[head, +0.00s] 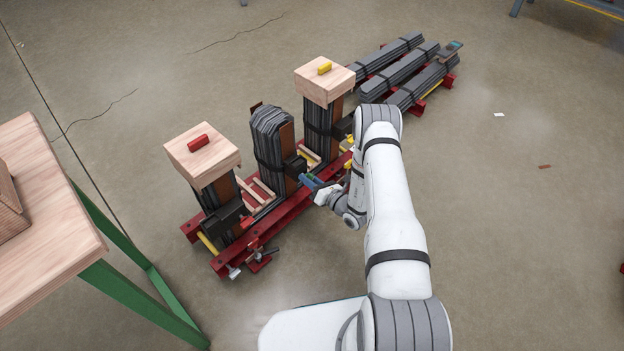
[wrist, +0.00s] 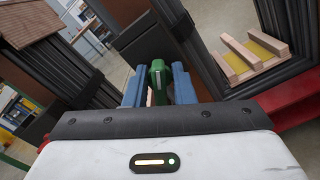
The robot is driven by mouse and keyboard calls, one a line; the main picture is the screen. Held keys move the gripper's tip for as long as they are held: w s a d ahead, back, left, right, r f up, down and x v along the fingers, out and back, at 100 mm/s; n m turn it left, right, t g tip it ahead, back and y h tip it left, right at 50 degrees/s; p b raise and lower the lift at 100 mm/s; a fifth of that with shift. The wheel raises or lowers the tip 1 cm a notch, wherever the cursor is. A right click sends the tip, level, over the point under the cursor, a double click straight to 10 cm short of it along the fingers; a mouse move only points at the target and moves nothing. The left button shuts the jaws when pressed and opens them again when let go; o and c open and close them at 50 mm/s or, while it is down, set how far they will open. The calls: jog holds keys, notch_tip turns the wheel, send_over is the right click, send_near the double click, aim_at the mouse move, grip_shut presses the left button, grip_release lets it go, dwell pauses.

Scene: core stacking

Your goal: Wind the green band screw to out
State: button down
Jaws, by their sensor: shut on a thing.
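The green band screw (wrist: 158,76) stands between the two blue fingers of my gripper (wrist: 158,88) in the wrist view. The fingers are shut on it, one on each side. In the head view my gripper (head: 313,183) is at the right side of the middle dark laminated stack (head: 271,140), low down, by a dark box on the band. Only a small bit of green shows there, and the fingers hide most of the screw. How far the screw is wound out cannot be told.
The red base frame (head: 257,232) holds the stacks. Wooden blocks with a red piece (head: 199,143) and a yellow piece (head: 324,68) cap the outer stacks. More dark bundles (head: 398,72) lie behind.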

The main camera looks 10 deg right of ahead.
jog(key=shift+d, duration=0.1)
jog(key=shift+n+b, duration=0.35)
jog(key=shift+n, duration=0.95)
jog(key=c, duration=1.7)
grip_release()
jog(key=shift+n, duration=0.5)
jog(key=o, duration=0.6)
jog(key=shift+c, duration=0.2)
